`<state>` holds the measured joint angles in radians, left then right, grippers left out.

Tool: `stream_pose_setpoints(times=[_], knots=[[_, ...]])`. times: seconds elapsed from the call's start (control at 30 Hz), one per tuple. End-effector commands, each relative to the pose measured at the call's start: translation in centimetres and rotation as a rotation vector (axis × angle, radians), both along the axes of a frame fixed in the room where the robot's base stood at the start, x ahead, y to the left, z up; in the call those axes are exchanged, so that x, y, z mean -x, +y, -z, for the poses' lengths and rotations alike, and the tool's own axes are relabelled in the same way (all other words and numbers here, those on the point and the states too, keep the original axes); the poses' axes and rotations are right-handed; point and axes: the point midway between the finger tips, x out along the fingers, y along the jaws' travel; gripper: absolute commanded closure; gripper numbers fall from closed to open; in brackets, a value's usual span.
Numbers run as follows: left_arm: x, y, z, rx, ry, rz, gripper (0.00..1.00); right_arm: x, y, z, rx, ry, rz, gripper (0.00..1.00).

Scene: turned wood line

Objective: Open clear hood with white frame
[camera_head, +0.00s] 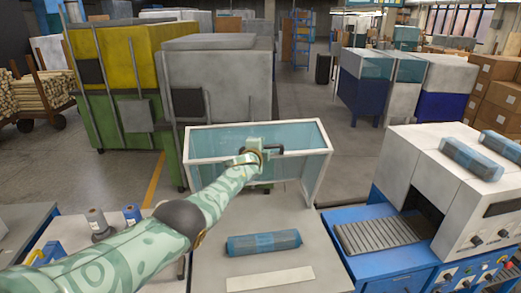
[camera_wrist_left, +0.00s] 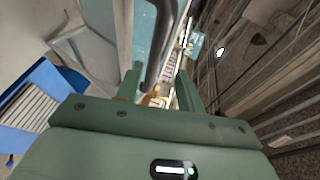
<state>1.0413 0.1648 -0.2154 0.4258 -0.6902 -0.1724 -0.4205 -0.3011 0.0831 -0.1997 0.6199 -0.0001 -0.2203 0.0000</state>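The clear hood has a white frame (camera_head: 325,160) and bluish see-through panels; it stands at the far end of a grey table in the head view. Its dark bar handle (camera_head: 274,150) is at the upper middle of the hood. My left gripper (camera_head: 262,149) is at this handle, and my arm hides part of the hood. In the left wrist view the handle (camera_wrist_left: 163,35) runs in the gap between the two spread fingers of my left gripper (camera_wrist_left: 158,82). I cannot tell whether a finger touches it. My right gripper is in neither view.
A blue wrapped pack (camera_head: 264,243) and a pale strip (camera_head: 270,279) lie on the grey table (camera_head: 215,245). A white and blue machine with a roller conveyor (camera_head: 382,233) stands at right, another blue pack (camera_head: 471,158) on top. Spools (camera_head: 97,220) stand at left.

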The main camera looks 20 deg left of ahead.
Motion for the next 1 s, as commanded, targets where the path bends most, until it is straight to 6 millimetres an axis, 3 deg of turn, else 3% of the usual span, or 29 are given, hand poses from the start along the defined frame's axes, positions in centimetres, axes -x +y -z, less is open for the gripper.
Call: stream_pose_setpoints(times=[0.23,0.47,0.67,0.83,1.0], knots=[[0.5,0.0,0.0,0.000,0.005,-0.001,0.62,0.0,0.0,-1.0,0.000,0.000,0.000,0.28],[2.9,-0.5,-1.1,-0.001,0.006,0.000,0.62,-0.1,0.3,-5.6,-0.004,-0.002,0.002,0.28],[5.3,-0.9,-0.8,-0.004,0.002,-0.002,0.62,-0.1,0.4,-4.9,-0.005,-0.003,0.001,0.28],[8.5,-1.7,-1.6,0.000,0.004,0.001,0.62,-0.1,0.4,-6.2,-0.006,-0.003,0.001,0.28],[11.7,-2.3,-2.0,-0.002,0.003,0.001,0.62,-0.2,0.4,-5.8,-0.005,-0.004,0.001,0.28]])
